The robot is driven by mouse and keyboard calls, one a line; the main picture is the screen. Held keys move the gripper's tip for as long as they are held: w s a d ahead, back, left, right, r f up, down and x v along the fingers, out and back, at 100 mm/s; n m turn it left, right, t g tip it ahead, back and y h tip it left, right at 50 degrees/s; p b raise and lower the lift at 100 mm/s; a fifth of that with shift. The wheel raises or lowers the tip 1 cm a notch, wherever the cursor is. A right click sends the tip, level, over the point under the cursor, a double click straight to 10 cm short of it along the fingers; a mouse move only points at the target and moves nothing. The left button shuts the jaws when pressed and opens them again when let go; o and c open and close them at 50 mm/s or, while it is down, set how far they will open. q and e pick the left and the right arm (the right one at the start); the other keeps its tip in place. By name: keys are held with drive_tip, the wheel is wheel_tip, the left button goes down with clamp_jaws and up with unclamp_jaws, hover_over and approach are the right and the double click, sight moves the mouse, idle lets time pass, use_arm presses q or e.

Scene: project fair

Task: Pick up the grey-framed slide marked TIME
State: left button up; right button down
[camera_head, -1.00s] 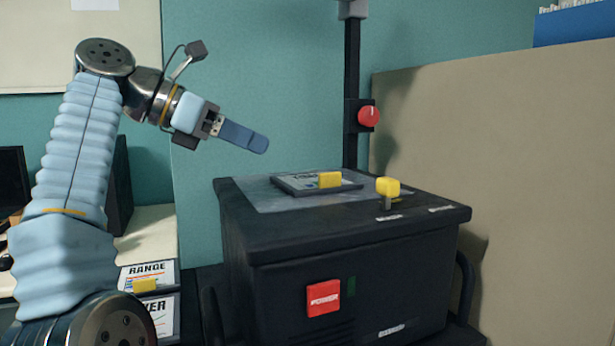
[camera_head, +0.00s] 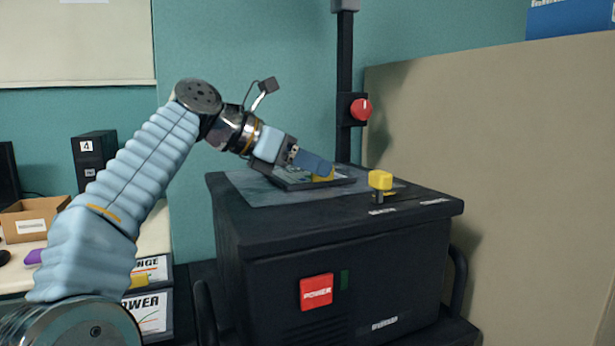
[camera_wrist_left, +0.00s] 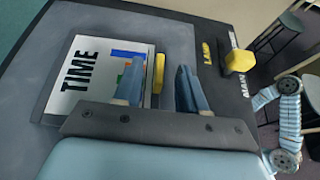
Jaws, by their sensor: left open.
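The grey-framed slide marked TIME (camera_wrist_left: 95,68) lies flat on the glass top of the black projector box (camera_head: 330,220). In the head view the slide (camera_head: 298,184) is partly covered by my left gripper (camera_head: 322,168). A yellow tab (camera_wrist_left: 159,68) stands at the slide's edge. My left gripper (camera_wrist_left: 158,82) is open, its two blue fingers apart with the yellow tab showing between them. I cannot tell whether either finger touches the tab. My right gripper is not seen.
A yellow knob (camera_head: 380,180) stands on the box top, right of the slide. A black post with a red knob (camera_head: 361,109) rises behind. A beige panel (camera_head: 500,190) bounds the right. Other slides marked POWER (camera_head: 148,310) and one above it lie at lower left.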

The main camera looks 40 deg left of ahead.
use_arm(q)
drive_tip(key=shift+w+f, duration=0.1)
drive_tip(key=shift+c, duration=0.5)
clamp_jaws()
drive_tip(key=shift+r, duration=0.2)
